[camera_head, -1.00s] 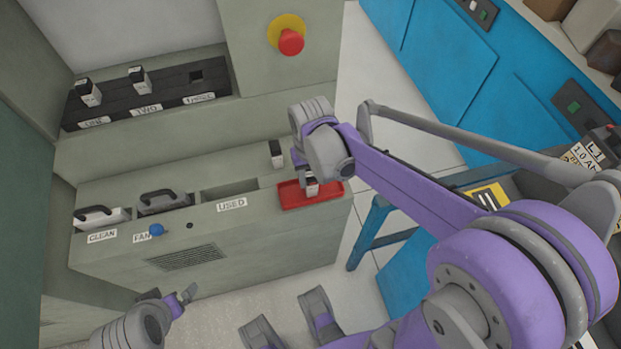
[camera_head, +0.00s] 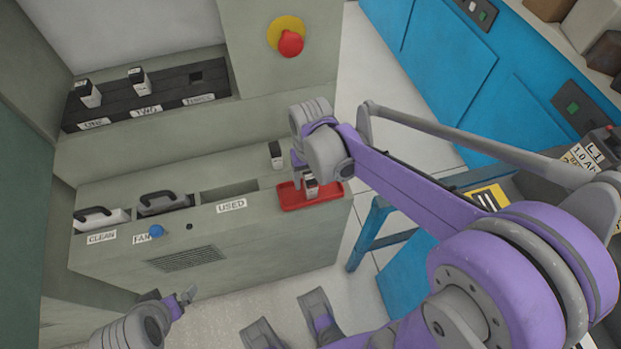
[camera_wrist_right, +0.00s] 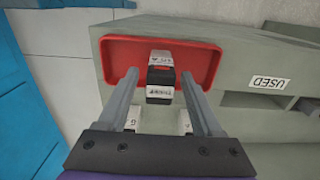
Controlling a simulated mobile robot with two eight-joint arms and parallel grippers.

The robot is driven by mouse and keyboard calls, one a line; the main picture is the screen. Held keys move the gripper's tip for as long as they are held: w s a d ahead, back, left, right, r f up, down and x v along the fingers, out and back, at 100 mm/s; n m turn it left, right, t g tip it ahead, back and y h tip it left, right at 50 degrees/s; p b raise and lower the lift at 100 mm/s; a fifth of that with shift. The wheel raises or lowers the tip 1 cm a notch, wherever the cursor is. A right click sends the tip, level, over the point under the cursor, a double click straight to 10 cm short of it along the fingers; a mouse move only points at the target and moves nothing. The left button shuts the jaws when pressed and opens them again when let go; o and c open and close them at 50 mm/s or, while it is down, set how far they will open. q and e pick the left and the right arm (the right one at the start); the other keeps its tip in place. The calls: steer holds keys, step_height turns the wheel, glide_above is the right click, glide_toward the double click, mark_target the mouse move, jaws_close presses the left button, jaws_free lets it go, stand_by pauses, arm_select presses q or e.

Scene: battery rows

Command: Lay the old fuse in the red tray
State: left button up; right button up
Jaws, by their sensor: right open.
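The old fuse (camera_head: 311,187), a small black and white block, is at the red tray (camera_head: 331,198) on the right end of the grey cabinet top. The wrist view also shows the fuse (camera_wrist_right: 160,78) over the tray's floor, near one rim of the tray (camera_wrist_right: 205,60). My right gripper (camera_head: 307,181) is above the tray. Its fingers (camera_wrist_right: 160,76) stand open on either side of the fuse, with gaps between. I cannot tell exactly how the fuse rests. My left gripper (camera_head: 187,296) is low at the bottom left, away from the tray, and its jaws are unclear.
Another black and white block (camera_head: 276,154) stands behind the tray. An empty slot labelled USED (camera_head: 230,191) lies to the left. A black strip (camera_head: 165,96) holds two blocks, with its third position empty. A red button (camera_head: 291,42) is on the column above.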

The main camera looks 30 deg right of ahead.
step_height(320, 180, up, 11)
steer(key=shift+s+r+p, duration=0.1)
steer(key=shift+r+p, duration=0.05)
steer(key=shift+p, duration=0.85)
steer(key=s+a+f+n+t, duration=0.2)
steer(key=s+f+t, duration=0.3)
steer(key=s, duration=0.6)
step_height(320, 180, down, 3)
steer(key=shift+s+a+r+n, duration=0.2)
steer(key=shift+a+n, duration=0.1)
steer(key=shift+a, duration=0.3)
